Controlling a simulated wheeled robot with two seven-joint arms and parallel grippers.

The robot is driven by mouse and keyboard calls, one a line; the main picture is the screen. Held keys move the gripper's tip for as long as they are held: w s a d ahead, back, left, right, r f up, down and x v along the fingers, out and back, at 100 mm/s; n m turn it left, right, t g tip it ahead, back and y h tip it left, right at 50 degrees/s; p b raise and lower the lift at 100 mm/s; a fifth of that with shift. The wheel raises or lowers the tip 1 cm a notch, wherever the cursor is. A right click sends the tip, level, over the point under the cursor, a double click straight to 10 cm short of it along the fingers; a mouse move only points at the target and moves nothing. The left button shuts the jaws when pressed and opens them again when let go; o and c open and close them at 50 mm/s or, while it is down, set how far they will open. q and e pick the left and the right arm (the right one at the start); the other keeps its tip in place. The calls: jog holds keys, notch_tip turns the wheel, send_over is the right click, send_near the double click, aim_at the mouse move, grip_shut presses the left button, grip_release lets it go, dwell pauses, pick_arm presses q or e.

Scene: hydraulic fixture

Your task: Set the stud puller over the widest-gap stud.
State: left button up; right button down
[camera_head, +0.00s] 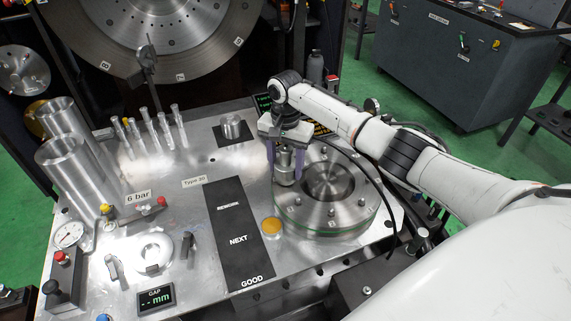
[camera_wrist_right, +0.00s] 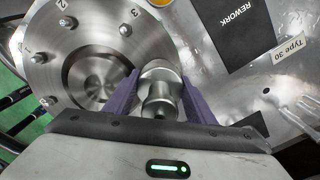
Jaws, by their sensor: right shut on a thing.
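The stud puller (camera_head: 286,172) is a metal cylinder with a narrower waist. My right gripper (camera_head: 284,158) is shut on it, with purple fingers on both sides. It also shows between the fingers in the right wrist view (camera_wrist_right: 160,88). The puller is upright at the back-left rim of the round steel flange (camera_head: 318,219). I cannot tell whether it touches the flange or covers a stud. Several studs stand around the flange. In the right wrist view, studs near the marks 1 (camera_wrist_right: 37,57), 2 (camera_wrist_right: 66,21) and 3 (camera_wrist_right: 125,30) are uncovered. My left gripper is not in view.
A black strip (camera_head: 238,225) marked REWORK, NEXT and GOOD lies left of the flange. The gap display (camera_head: 156,297) shows dashes. Tall cylinders (camera_head: 75,175) and slim upright tubes (camera_head: 150,133) stand at the back left.

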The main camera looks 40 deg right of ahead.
aim_at(285, 148)
jog(key=shift+w+f, duration=0.1)
jog(key=c, duration=0.8)
grip_release()
jog(key=shift+o, duration=0.4)
jog(key=shift+f, duration=0.2)
notch_tip(285, 148, up, 11)
jog(key=shift+f, duration=0.2)
